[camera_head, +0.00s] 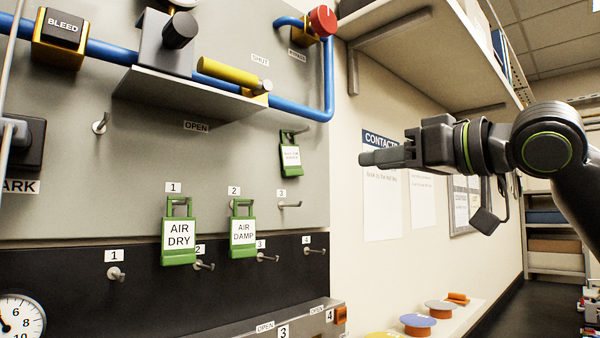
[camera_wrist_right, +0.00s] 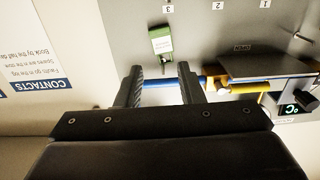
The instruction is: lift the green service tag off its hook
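A small green tag (camera_head: 290,158) with a white label hangs on a hook at the panel's upper right; its small print is unreadable. In the right wrist view, where the scene appears upside down, the tag (camera_wrist_right: 161,40) lies beyond the fingertips, roughly in line with the gap between them. My right gripper (camera_head: 366,158) is to the right of the tag in the head view, apart from it. Its fingers (camera_wrist_right: 161,76) are spread and empty. Two larger green tags, AIR DRY (camera_head: 179,238) and AIR DAMP (camera_head: 243,231), hang on hooks 1 and 2. My left gripper is not in view.
A blue pipe (camera_head: 327,75) with a red knob (camera_head: 322,20) and a yellow-handled valve (camera_head: 232,75) run above the tag. An empty hook 3 (camera_head: 290,205) is below it. A shelf (camera_head: 430,40) overhangs at right. A ledge (camera_head: 440,325) with coloured discs is below.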

